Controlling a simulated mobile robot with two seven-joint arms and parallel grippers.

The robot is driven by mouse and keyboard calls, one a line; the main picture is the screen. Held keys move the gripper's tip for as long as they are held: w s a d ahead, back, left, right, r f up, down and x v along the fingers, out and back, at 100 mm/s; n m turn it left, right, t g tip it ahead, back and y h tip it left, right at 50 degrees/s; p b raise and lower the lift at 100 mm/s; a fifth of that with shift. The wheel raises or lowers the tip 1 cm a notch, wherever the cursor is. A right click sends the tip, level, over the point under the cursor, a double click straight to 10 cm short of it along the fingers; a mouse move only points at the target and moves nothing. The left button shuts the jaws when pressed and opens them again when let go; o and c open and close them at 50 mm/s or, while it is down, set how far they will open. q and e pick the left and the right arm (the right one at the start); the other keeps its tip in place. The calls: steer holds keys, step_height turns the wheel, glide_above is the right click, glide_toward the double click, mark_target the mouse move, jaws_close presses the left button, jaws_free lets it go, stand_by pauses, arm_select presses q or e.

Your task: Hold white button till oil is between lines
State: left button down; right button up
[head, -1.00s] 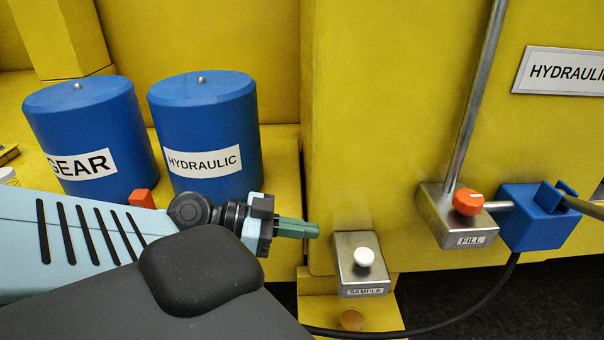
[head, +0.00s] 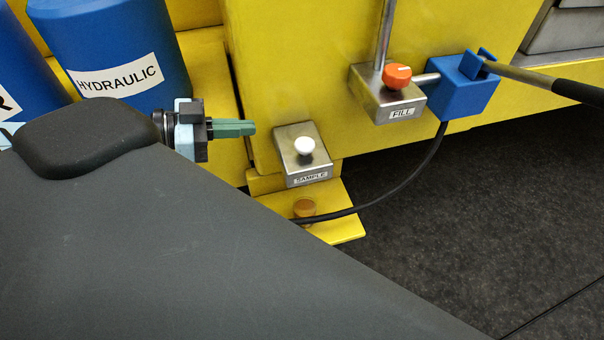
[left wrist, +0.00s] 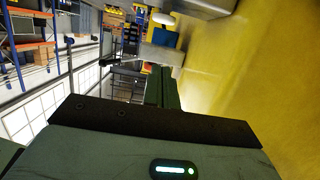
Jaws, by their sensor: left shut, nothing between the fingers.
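The white button (head: 305,146) stands on the metal SAMPLE box (head: 301,168) on the yellow wall. My left gripper (head: 252,128) is shut and empty, its green fingertips pointing right, a short gap left of the SAMPLE box. In the left wrist view, the white button (left wrist: 163,19) shows ahead of the closed green fingers (left wrist: 161,85). Below the box, a small round amber part (head: 305,208) sits at the yellow ledge. Oil and level lines cannot be made out. My right gripper is not in view.
A FILL box (head: 388,100) with an orange knob (head: 397,76) and a blue block (head: 465,88) holding a rod are at upper right. A black cable (head: 425,165) hangs below. A blue HYDRAULIC drum (head: 110,45) stands left. Dark floor is clear at lower right.

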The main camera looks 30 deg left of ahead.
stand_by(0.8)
arm_select(q)
steer(key=s+f+n+g+y, duration=0.1)
steer(key=s+f+n+y, duration=0.2)
steer(key=f, duration=1)
steer(key=s+f+n+y, duration=0.3)
steer(key=f+y, duration=0.1)
steer(key=f, duration=0.8)
steer(key=s+d+f+g, duration=0.1)
steer(key=s+d+f, duration=0.3)
steer(key=d+f, duration=0.2)
steer(key=s+d+f+y, duration=0.1)
steer(key=s+d+f, duration=0.4)
steer(key=d+f, duration=0.1)
steer(key=shift+d+g, duration=0.4)
steer(key=shift+d, duration=0.2)
steer(key=shift+a, duration=0.1)
